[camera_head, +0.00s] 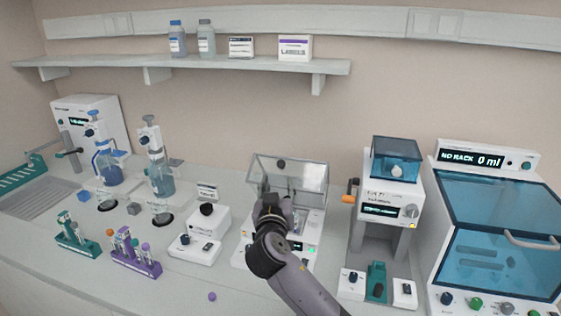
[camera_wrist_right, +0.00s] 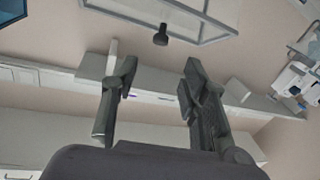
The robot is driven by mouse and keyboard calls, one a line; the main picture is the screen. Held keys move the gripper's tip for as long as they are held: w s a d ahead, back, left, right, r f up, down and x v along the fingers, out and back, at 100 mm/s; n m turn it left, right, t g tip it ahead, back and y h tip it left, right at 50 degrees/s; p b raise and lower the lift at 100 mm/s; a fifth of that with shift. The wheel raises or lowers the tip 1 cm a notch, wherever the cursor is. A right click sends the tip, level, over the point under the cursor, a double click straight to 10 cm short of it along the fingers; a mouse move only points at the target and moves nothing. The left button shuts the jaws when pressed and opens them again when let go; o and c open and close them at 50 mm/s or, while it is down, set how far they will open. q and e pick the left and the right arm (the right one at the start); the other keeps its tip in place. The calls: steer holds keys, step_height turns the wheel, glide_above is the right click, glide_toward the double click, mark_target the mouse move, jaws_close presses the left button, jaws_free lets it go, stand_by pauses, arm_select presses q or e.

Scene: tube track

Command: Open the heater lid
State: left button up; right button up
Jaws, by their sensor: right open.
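The heater (camera_head: 307,222) is a white device with a small lit display, near the middle of the bench. Its clear, grey-framed lid (camera_head: 312,176) appears raised and tilted up above the body, with a dark round knob (camera_head: 281,164). My right gripper (camera_head: 271,203) is in front of the lid, below the knob, and hides part of the heater. In the right wrist view the gripper (camera_wrist_right: 153,85) has its two fingers apart with nothing between them. The lid frame (camera_wrist_right: 203,42) and dark knob (camera_wrist_right: 160,36) show beyond the fingertips, apart from them. My left gripper is out of view.
A white device with a black knob (camera_head: 206,210) stands left of the heater. A dispenser with an orange handle (camera_head: 349,198) and a blue-windowed cabinet (camera_head: 492,240) stand right. Tube racks (camera_head: 138,262) and a purple cap (camera_head: 212,297) are at front left. A shelf (camera_head: 200,65) hangs above.

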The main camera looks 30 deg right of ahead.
mark_target(281, 165)
steer(key=p+x, duration=0.2)
steer(key=x, duration=0.7)
steer(key=shift+w+d+p, duration=0.25)
steer(key=shift+p, duration=0.05)
steer(key=shift+w+d, duration=0.2)
steer(key=shift+w, duration=0.05)
steer(key=shift+w+d+f, duration=0.15)
steer(key=shift+w+d, duration=0.1)
steer(key=shift+w, duration=0.05)
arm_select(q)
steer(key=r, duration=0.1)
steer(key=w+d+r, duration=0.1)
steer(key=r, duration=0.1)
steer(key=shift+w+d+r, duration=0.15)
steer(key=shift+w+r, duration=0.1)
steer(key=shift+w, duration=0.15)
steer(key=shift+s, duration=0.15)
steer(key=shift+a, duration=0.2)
arm_select(e)
jaws_close()
